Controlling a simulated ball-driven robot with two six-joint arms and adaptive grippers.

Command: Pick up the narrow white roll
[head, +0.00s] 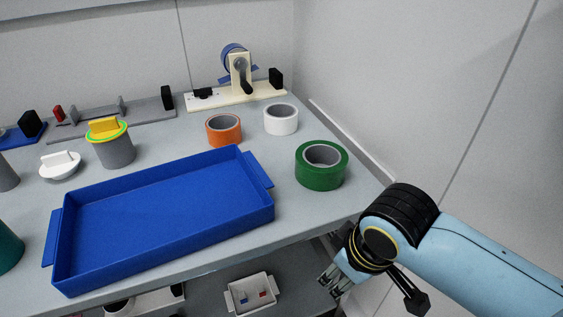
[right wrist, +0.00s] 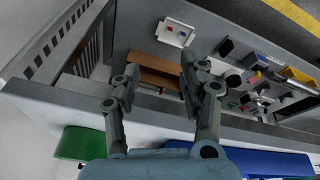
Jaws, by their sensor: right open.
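The narrow white roll (head: 281,120) lies flat on the grey table near the back right, with its open core facing up. An orange roll (head: 223,130) lies to its left, and a wider green roll (head: 321,167) lies in front of it to the right. My right gripper (head: 331,286) is beyond the table's front right edge, below the tabletop, well apart from the white roll. In the right wrist view its two fingers (right wrist: 155,90) are spread and empty, and the green roll (right wrist: 82,143) shows at lower left. The left gripper does not show.
A blue tray (head: 165,215) fills the front middle of the table. A grey cup (head: 114,152) with a yellow-handled lid stands at left. A shelf below holds a small white tray (head: 251,292).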

